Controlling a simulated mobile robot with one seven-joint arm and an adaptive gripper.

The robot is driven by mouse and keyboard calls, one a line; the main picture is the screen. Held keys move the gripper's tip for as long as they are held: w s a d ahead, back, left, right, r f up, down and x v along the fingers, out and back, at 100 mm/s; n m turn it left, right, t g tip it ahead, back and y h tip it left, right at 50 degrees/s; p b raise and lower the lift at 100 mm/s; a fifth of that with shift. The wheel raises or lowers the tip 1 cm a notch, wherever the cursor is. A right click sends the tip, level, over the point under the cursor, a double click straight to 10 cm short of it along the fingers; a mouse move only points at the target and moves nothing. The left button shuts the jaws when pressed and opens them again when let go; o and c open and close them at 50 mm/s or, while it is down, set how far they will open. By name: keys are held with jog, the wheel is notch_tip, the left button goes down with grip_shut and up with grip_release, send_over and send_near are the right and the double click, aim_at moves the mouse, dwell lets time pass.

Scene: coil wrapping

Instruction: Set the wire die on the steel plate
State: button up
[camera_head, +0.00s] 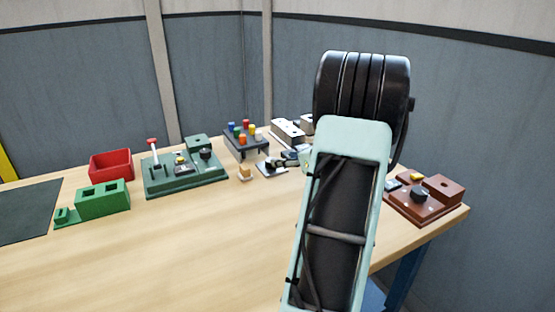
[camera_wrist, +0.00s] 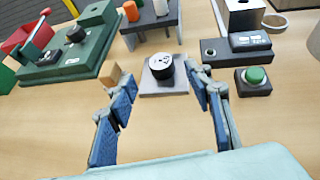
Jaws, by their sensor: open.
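What looks like the wire die is a short black cylinder with a pale, marked top (camera_wrist: 160,66). It sits upright on a grey square plate (camera_wrist: 165,86), which I take for the steel plate. In the head view the plate (camera_head: 268,172) is partly hidden by my arm. My gripper (camera_wrist: 161,78) is open, with its blue-padded fingers left and right of the die. Gaps show between the fingers and the die, and nothing is held. In the head view my forearm hides most of the gripper.
A small wooden block (camera_wrist: 110,75) stands close to the left finger. A black box with a green button (camera_wrist: 254,81) is on the right. A green fixture with a red-knobbed lever (camera_head: 185,172) and a rack of coloured pegs (camera_head: 245,142) stand nearby. The table front is clear.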

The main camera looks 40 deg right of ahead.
jog(key=shift+v, duration=1.45)
